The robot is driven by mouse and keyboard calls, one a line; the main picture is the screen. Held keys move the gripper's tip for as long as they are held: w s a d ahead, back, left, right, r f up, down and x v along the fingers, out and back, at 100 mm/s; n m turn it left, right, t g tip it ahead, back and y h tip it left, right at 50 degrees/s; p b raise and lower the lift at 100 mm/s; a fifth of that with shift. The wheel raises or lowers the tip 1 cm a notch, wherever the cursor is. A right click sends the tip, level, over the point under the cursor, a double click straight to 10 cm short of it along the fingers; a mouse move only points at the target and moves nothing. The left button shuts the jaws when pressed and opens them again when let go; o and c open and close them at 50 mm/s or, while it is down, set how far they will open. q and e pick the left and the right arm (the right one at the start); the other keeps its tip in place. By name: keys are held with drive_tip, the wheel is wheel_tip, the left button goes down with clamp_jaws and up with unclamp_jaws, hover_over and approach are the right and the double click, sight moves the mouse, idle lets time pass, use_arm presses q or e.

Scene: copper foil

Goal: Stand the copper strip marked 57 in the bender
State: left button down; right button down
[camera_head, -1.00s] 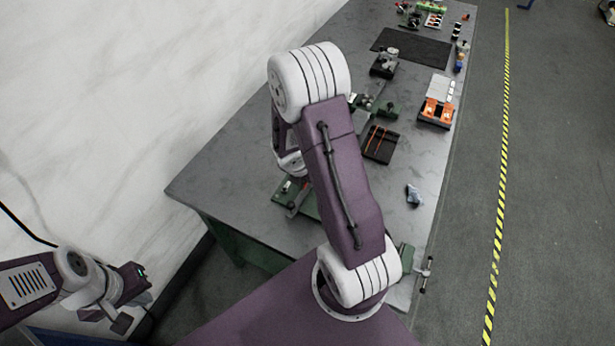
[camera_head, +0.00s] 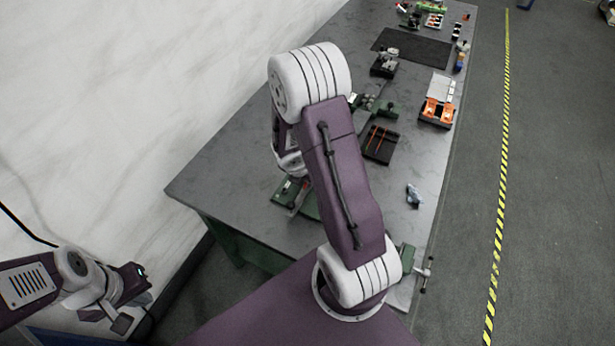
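Two thin orange-red strips lie in a black tray (camera_head: 392,143) on the workbench; no number can be read on them, so I cannot tell whether one is marked 57. A green device (camera_head: 308,207) on the near left of the bench is partly hidden behind my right arm; I cannot tell whether it is the bender. My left gripper (camera_head: 107,318) hangs off the bench at the lower left, far from the tray, with nothing visible held; its finger opening is unclear. My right gripper is hidden behind my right arm's links, near the green device.
The grey workbench (camera_head: 240,160) runs away from me along the white wall. An orange-and-black holder (camera_head: 437,112) stands at its right edge, a dark mat (camera_head: 420,48) lies farther back. A green vise-like tool (camera_head: 407,258) is at the near right corner. The left bench surface is bare.

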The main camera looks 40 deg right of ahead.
drive_tip(key=shift+f+b, duration=0.75)
drive_tip(key=shift+b, duration=0.05)
idle(0.5)
idle(0.4)
drive_tip(key=c, duration=2)
unclamp_jaws()
drive_tip(key=shift+r+p, duration=1.45)
drive_tip(key=shift+r, duration=0.1)
